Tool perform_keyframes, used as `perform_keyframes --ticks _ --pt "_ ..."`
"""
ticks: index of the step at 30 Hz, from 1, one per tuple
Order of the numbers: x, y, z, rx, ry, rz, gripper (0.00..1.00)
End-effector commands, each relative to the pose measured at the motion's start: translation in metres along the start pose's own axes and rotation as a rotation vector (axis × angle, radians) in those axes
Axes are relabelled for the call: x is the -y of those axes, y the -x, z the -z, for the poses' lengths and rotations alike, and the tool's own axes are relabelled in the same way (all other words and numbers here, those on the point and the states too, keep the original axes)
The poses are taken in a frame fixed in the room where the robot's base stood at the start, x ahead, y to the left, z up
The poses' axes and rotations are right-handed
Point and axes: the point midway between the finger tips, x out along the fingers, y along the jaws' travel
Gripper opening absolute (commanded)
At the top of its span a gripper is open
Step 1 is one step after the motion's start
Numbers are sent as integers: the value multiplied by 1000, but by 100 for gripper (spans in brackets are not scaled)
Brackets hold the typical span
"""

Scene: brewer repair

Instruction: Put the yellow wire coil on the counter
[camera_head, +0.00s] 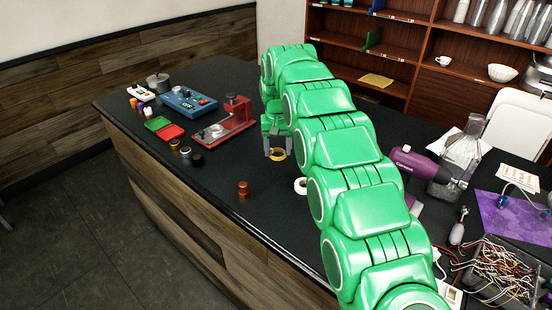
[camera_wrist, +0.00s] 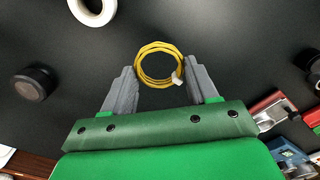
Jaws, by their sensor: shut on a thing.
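The yellow wire coil (camera_wrist: 140,76) is a thin ring of several loops with a small white connector. It sits between the two grey fingertips of my gripper (camera_wrist: 158,80), which is shut on it. In the head view, the yellow wire coil (camera_head: 277,158) shows below my gripper (camera_head: 276,146), over the dark counter (camera_head: 225,178). I cannot tell whether the coil touches the counter or hangs just above it.
A white tape roll (camera_head: 301,186) lies right of the coil. A red stand (camera_head: 236,115), a blue meter (camera_head: 188,102) and small trays are at the left. An orange-brown cylinder (camera_head: 243,190) stands near the front edge. A purple tool (camera_head: 413,165) and wires (camera_head: 497,268) crowd the right.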

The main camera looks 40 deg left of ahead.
Motion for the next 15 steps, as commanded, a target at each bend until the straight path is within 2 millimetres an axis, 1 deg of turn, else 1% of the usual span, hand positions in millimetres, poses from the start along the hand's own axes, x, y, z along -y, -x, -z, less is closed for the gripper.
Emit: perform_keyframes --ticks 8,15 --pt "1 -23 18 3 -1 0 30" --pt "2 -30 26 0 -1 1 30"
